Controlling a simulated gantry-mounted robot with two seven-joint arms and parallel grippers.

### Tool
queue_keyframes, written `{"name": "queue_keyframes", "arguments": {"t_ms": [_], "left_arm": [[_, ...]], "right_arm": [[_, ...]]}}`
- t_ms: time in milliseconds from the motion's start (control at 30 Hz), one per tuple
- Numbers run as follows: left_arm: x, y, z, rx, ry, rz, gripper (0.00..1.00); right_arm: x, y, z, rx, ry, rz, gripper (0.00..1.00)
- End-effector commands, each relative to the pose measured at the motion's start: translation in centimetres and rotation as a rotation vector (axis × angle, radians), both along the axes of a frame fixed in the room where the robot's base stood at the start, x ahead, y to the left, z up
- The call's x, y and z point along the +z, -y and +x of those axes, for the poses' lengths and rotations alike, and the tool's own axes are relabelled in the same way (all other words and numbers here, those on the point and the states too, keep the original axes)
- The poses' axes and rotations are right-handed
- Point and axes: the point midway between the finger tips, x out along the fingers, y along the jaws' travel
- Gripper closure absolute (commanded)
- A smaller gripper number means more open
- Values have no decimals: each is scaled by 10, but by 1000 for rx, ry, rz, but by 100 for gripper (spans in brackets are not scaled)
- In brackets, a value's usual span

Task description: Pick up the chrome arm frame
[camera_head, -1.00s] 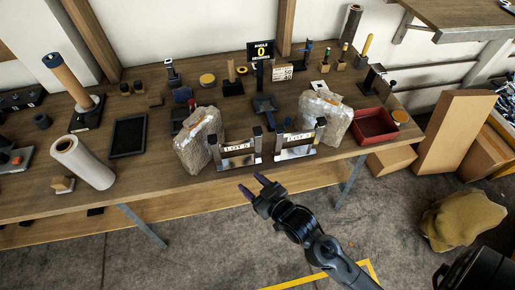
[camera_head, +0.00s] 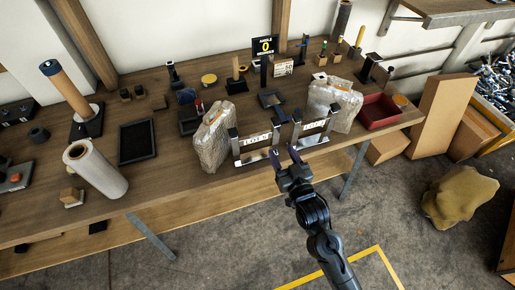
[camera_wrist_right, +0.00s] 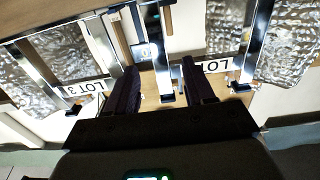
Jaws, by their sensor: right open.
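Two chrome arm frames stand near the table's front edge. The left chrome frame (camera_head: 258,154) and the right chrome frame (camera_head: 313,141) each carry a white LOT label and have dark-topped uprights. My right gripper (camera_head: 283,153) is at the front edge where the two frames come close together. Its jaws are open and empty. In the right wrist view the two dark fingers (camera_wrist_right: 160,88) point toward the frames, and a bright chrome upright (camera_wrist_right: 163,55) shows between them. I cannot tell whether it lies fully between the jaws. My left gripper is out of view.
Clear plastic-wrapped blocks stand beside the frames, at left (camera_head: 212,140) and right (camera_head: 336,103). A red tray (camera_head: 378,112) sits at the table's right end. A white roll (camera_head: 96,169) and a black tray (camera_head: 136,141) lie left. The floor in front is open.

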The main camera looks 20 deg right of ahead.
Motion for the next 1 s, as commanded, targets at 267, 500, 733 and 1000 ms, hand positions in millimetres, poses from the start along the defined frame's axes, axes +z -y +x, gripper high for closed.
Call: {"name": "queue_keyframes", "arguments": {"t_ms": [267,500,733,1000], "left_arm": [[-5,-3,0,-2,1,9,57],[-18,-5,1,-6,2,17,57],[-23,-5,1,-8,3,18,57],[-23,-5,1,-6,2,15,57]], "right_arm": [[0,-1,20,0,0,1,47],[-2,0,46,0,1,1,47],[-1,-1,68,0,-1,1,47],[0,-1,70,0,-1,1,47]]}}
